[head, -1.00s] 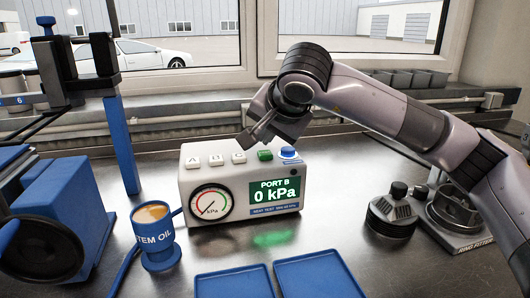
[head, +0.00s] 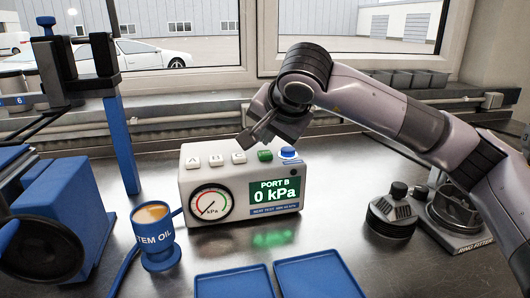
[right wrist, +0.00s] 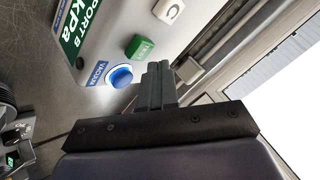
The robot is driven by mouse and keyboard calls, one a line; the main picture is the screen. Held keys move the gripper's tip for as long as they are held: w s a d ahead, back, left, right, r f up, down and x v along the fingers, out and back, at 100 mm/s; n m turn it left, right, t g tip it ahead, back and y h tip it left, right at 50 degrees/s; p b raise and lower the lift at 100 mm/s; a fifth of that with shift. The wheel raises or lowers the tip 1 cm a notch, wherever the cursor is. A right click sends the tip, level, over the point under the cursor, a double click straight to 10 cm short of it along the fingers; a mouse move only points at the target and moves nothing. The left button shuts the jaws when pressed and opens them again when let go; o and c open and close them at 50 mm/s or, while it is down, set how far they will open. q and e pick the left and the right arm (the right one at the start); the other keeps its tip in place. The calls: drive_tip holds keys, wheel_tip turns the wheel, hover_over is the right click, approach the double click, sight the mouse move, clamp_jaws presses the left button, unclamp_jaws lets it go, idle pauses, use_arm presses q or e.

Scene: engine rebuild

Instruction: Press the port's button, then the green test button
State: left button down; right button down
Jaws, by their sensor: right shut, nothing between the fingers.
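The white pressure tester (head: 240,185) stands on the metal bench with a round kPa gauge (head: 211,202) and a green screen (head: 274,192) reading PORT B, 0 kPa. On its top are white buttons A (head: 193,162), B (head: 215,160) and C (head: 238,157), the green button (head: 265,155) and the blue vacuum button (head: 288,153). My right gripper (head: 245,143) is shut and empty, its tips over the top, around C and the green button. In the right wrist view its fingers (right wrist: 158,82) lie beside the green button (right wrist: 140,48); contact cannot be told. My left gripper is out of view.
A blue STEM OIL cup (head: 157,238) stands left of the tester. Two blue trays (head: 318,276) lie in front. A black ring fitter (head: 455,212) and a dark round part (head: 391,215) stand at right. A window is behind.

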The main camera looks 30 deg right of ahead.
sight(268, 154)
drive_tip(key=shift+f, duration=0.1)
drive_tip(key=shift+f+b, duration=0.3)
drive_tip(key=shift+b, duration=0.1)
drive_tip(key=shift+f+b, duration=0.5)
drive_tip(key=shift+f, duration=0.05)
idle(0.8)
idle(0.3)
drive_tip(key=shift+r+p, duration=0.65)
drive_tip(key=shift+r, duration=0.3)
drive_tip(key=shift+r+p, duration=1.95)
drive_tip(key=shift+r, duration=0.6)
drive_tip(key=shift+f, duration=0.1)
